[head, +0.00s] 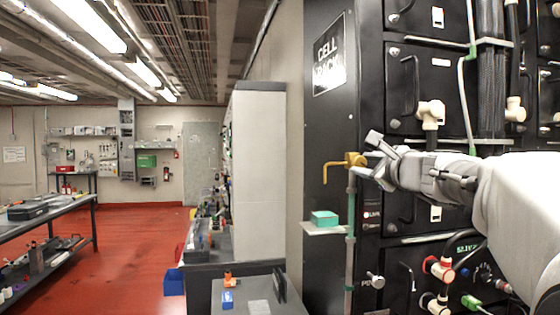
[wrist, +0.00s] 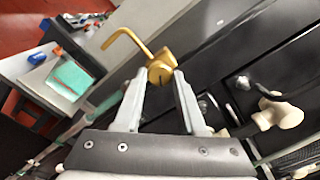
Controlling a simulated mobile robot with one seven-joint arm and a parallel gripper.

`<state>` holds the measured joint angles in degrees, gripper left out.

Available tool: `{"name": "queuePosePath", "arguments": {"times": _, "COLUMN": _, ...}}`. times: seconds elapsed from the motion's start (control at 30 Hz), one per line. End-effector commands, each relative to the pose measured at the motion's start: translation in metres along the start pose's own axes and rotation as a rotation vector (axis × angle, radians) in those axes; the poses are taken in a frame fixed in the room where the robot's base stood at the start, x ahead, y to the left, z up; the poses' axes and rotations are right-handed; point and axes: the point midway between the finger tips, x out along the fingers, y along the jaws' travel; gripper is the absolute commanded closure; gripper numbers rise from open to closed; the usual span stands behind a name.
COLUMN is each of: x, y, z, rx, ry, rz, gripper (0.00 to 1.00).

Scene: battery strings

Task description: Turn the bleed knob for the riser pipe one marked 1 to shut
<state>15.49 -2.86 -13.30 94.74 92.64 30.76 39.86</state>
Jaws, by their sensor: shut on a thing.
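A brass bleed valve (head: 347,161) sits on top of a thin greenish riser pipe (head: 350,240) beside the black cell rack. Its bent spout reaches left and hooks down at the tip. In the wrist view the brass knob (wrist: 160,72) is between my fingertips, with the spout beyond it. My gripper (head: 373,157) reaches in from the right and is shut on the knob; it also shows in the wrist view (wrist: 159,77). I cannot read a number mark on the pipe or the knob.
A small shelf (head: 318,230) with a green box (head: 325,217) is just left of the pipe. The black rack (head: 345,100) with handles, cables and cream connectors (head: 431,113) stands close behind and right. A grey cart (head: 240,298) is lower left; red floor (head: 125,250) is open beyond.

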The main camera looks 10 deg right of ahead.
Motion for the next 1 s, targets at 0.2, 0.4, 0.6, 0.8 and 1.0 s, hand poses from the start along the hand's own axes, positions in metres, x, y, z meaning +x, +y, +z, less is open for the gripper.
{"name": "queuePosePath", "arguments": {"times": 0.2, "x": -0.0003, "y": -0.0019, "z": 0.0018, "rx": 0.205, "ry": 0.000, "rz": -0.001, "gripper": 1.00}}
{"name": "queuePosePath", "arguments": {"times": 0.4, "x": -0.0002, "y": -0.0017, "z": 0.0021, "rx": 0.395, "ry": 0.000, "rz": -0.001, "gripper": 1.00}}
{"name": "queuePosePath", "arguments": {"times": 0.6, "x": 0.0000, "y": -0.0011, "z": 0.0027, "rx": 0.584, "ry": -0.001, "rz": 0.000, "gripper": 1.00}}
{"name": "queuePosePath", "arguments": {"times": 0.8, "x": 0.0000, "y": -0.0006, "z": 0.0027, "rx": 0.755, "ry": -0.001, "rz": 0.001, "gripper": 1.00}}
{"name": "queuePosePath", "arguments": {"times": 1.0, "x": -0.0001, "y": -0.0001, "z": 0.0021, "rx": 0.887, "ry": 0.000, "rz": 0.000, "gripper": 1.00}}
